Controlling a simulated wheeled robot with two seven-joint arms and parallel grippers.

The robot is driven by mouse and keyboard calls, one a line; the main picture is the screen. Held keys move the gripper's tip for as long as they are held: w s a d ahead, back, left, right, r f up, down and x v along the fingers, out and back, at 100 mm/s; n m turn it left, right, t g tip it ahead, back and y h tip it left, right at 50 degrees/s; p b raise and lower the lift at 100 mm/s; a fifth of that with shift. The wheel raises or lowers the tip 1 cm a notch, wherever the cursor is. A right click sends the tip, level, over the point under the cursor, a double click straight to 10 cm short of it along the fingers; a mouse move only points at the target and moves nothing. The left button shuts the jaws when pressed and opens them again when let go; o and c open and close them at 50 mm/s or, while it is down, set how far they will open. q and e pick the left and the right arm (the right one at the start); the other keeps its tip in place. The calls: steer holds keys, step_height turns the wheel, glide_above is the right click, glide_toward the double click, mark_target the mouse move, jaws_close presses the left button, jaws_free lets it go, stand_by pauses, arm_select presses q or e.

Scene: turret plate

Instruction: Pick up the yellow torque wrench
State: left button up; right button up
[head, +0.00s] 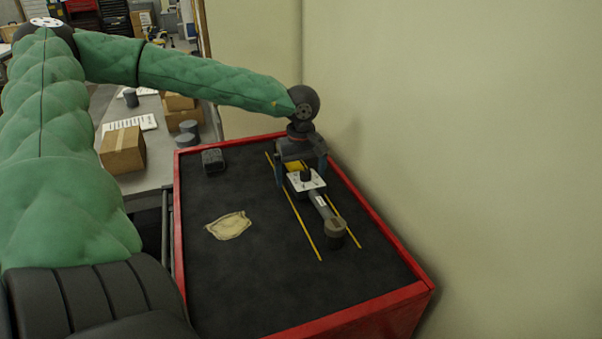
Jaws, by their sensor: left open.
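The torque wrench (320,204) lies on the dark top of the red cabinet, between two yellow lines. It has a yellow part at its far end, a white plate with a dark knob, a grey shaft and a round brownish-grey near end. My left gripper (301,172) points down over the far, yellow part. Its fingers are open, one on each side of the wrench. I cannot tell whether they touch it. The gripper body hides some of the far end. My right gripper is not in view.
The red cabinet's raised rim (352,316) surrounds the dark mat. A beige cloth (229,226) and a small black block (213,160) lie to the left. A wall stands close on the right. A grey table with cardboard boxes (123,151) is behind on the left.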

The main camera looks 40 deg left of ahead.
arm_select(q)
steer(key=c, duration=1.9)
steer(key=shift+r, duration=0.1)
